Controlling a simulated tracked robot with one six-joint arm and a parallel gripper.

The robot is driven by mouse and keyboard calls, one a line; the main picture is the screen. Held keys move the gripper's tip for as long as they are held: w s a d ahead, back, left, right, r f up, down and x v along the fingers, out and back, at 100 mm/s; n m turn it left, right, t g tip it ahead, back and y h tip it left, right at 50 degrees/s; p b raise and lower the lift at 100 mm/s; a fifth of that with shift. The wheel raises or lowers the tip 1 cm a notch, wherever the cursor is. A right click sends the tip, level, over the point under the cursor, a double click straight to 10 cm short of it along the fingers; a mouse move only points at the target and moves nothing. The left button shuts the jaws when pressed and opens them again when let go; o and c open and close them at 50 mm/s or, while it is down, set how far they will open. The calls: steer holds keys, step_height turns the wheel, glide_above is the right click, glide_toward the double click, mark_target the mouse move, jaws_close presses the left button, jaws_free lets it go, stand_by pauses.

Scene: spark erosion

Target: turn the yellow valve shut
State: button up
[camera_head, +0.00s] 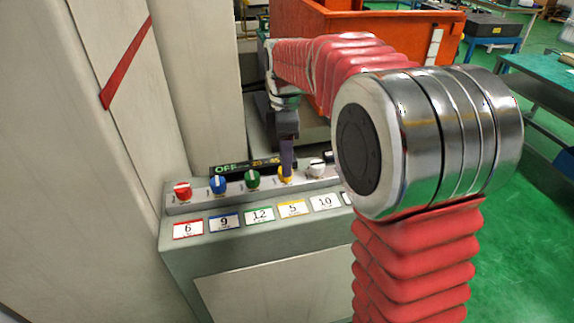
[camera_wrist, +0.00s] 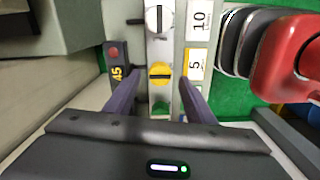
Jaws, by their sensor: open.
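The yellow valve (camera_head: 286,174) is a small round knob in a row of coloured knobs on the grey control panel (camera_head: 230,203). My gripper (camera_head: 286,160) is right at it and hides part of it in the head view. In the wrist view the yellow valve (camera_wrist: 160,75) shows a dark bar lying across the picture. The two fingers of my gripper (camera_wrist: 160,92) are apart, one on each side of the valve's row, with a gap to the valve. Nothing is held. The label "5" (camera_wrist: 196,65) is beside the valve.
Red (camera_head: 182,191), blue (camera_head: 218,184), green (camera_head: 252,178) and white (camera_head: 317,168) knobs stand close by in the same row. A dark display (camera_head: 245,167) reading "OFF" lies behind them. An orange bin (camera_head: 300,18) stands behind my arm.

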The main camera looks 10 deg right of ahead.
steer(key=shift+f, duration=1.55)
steer(key=shift+c, duration=0.6)
steer(key=c, duration=0.9)
steer(key=shift+d, duration=0.15)
steer(key=shift+c, duration=0.3)
steer(key=shift+o, duration=0.2)
